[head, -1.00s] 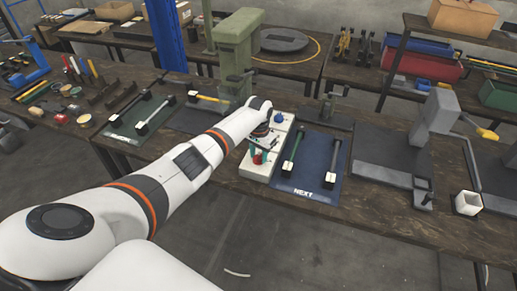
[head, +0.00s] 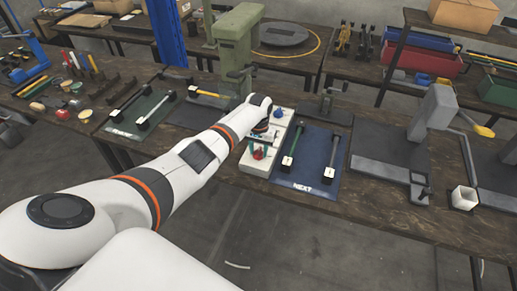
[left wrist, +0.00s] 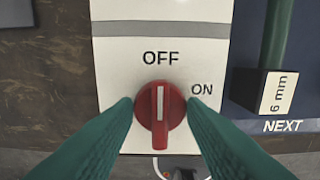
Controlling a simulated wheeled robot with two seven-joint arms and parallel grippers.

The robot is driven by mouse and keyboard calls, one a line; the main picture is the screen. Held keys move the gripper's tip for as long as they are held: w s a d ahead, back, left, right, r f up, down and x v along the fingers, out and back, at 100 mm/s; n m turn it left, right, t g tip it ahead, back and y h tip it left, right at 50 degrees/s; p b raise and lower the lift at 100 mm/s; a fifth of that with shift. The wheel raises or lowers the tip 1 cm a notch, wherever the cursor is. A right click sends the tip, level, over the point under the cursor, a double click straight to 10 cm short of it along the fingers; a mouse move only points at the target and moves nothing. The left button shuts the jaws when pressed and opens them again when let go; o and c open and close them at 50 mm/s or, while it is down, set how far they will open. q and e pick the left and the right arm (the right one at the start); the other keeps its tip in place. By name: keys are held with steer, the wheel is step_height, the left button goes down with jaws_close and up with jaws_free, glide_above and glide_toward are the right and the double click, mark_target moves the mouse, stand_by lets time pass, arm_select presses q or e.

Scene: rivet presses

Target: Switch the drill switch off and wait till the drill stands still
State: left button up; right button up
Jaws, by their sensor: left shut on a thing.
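The drill switch is a red rotary knob (left wrist: 160,115) on a white panel (left wrist: 115,65) marked OFF and ON. Its white pointer line stands upright, towards the OFF label. My left gripper (left wrist: 161,104) has its two green fingers closed on the knob's sides. In the head view the same knob (head: 259,154) sits at the near end of the white box (head: 252,168), with the gripper over it. A green column machine (head: 238,50) stands behind, perhaps the drill. I cannot tell whether anything on it turns. My right gripper does not show.
A blue knob (head: 279,113) sits at the box's far end. A dark green mat (head: 135,118) with rods lies left.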

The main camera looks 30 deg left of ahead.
mark_target(259, 150)
arm_select(q)
steer(key=o, duration=1)
step_height(259, 150, up, 12)
steer(key=b, duration=0.1)
